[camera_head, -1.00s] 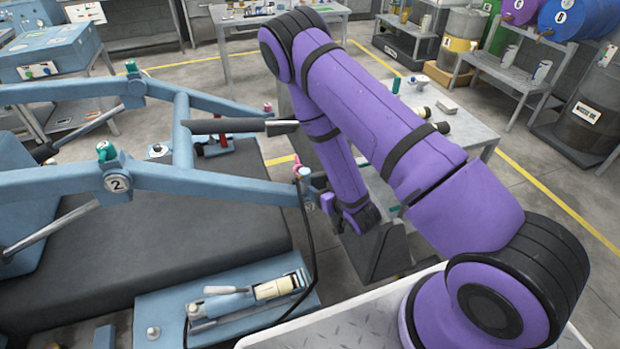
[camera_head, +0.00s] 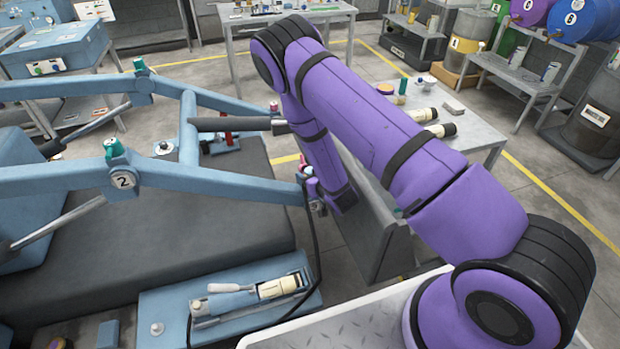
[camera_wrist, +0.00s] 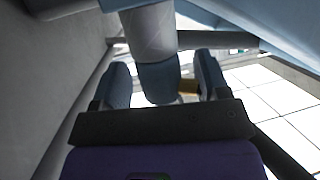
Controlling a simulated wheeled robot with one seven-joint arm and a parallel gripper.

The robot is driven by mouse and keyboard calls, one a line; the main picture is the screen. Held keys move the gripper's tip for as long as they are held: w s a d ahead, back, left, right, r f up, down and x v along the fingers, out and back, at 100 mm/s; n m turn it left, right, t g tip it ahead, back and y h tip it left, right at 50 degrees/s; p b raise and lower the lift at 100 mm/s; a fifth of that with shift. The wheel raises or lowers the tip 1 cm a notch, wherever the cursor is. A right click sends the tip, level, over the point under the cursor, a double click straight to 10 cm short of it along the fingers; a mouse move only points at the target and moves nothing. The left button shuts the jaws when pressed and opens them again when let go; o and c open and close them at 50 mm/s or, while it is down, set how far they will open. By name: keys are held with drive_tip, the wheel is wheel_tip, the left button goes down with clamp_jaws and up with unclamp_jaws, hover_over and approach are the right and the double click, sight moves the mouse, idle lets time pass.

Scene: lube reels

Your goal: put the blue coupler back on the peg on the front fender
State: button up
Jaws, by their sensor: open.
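My gripper (camera_wrist: 162,84) is open in the wrist view, one finger on each side of a cylinder with a light grey upper part and a blue lower part (camera_wrist: 158,80). It may be the blue coupler, but I cannot tell for sure, nor whether the fingers touch it. In the head view a small blue cap (camera_head: 307,170) sits at the end of the blue lift arm, where a black hose (camera_head: 312,225) hangs. My gripper is beside that end, mostly hidden behind my forearm. I cannot make out the fender's peg with certainty.
The blue lift arm marked 2 (camera_head: 200,183) runs close to my gripper. A hand pump (camera_head: 255,292) lies on a blue plate (camera_head: 165,300) with a round knob (camera_head: 157,328). A grey table (camera_head: 478,128) with bottles stands behind my arm.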

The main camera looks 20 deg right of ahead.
drive_tip(key=shift+w, duration=0.2)
drive_tip(key=shift+a, duration=0.1)
drive_tip(key=c, duration=1.2)
drive_tip(key=shift+o, duration=0.2)
drive_tip(key=shift+r, duration=0.1)
